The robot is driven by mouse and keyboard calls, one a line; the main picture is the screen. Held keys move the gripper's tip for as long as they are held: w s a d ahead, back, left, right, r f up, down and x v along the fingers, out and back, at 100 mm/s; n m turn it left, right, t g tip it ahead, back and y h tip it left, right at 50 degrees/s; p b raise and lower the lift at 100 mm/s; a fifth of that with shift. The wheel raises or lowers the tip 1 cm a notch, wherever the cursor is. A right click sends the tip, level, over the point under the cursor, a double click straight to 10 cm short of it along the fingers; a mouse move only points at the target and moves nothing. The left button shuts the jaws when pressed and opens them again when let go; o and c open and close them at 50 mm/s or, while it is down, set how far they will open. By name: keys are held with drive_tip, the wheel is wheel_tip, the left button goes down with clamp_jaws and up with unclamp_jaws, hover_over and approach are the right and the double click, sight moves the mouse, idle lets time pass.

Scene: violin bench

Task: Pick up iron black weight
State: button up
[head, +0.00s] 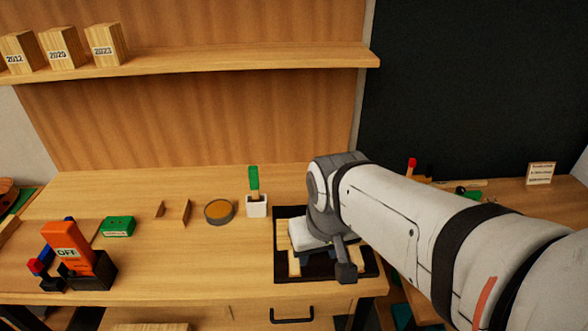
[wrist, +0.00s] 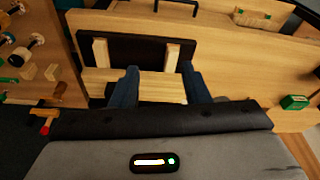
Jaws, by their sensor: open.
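My gripper (wrist: 159,69) is open over a dark tray (wrist: 110,42) on the bench. In the wrist view its two blue fingers are apart, with pale wooden pieces (wrist: 148,86) beyond and between them. No held thing shows between the fingers. In the head view my gripper (head: 318,257) hides the middle of the same tray (head: 288,214). I cannot pick out an iron black weight for certain in either view; my arm and gripper may hide it.
On the bench stand a white pot with a green-handled tool (head: 256,205), a round tin (head: 218,211), a green box (head: 118,226) and an orange "OFF" device (head: 68,248). A shelf (head: 200,60) with wooden blocks hangs above. Clear wood lies left of the tray.

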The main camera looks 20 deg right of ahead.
drive_tip(key=o, duration=0.6)
drive_tip(key=w+d+r+m+g+p, duration=0.1)
drive_tip(key=w+d+m, duration=0.2)
drive_tip(key=w+m, duration=0.2)
drive_tip(key=shift+w+d, duration=0.35)
drive_tip(key=shift+w, duration=0.65)
drive_tip(key=o, duration=0.6)
drive_tip(key=w+d+m, duration=0.1)
drive_tip(key=w+m, duration=0.1)
drive_tip(key=w+d+f+m+g, duration=0.1)
drive_tip(key=w+d+m, duration=0.1)
drive_tip(key=w, duration=0.1)
drive_tip(key=w+d+f+m+p, duration=0.1)
drive_tip(key=w+d+m, duration=0.1)
drive_tip(key=shift+w+d+g, duration=0.15)
drive_tip(key=shift+d+g, duration=0.05)
drive_tip(key=shift+g, duration=0.1)
drive_tip(key=shift+o, duration=0.2)
drive_tip(key=shift+f, duration=0.35)
drive_tip(key=shift+w+d+f+p, duration=0.1)
drive_tip(key=shift+f+p, duration=0.1)
drive_tip(key=shift+f, duration=1.6)
drive_tip(key=shift+d+f+p, duration=0.1)
drive_tip(key=shift+f+p, duration=0.05)
drive_tip(key=shift+f, duration=1.6)
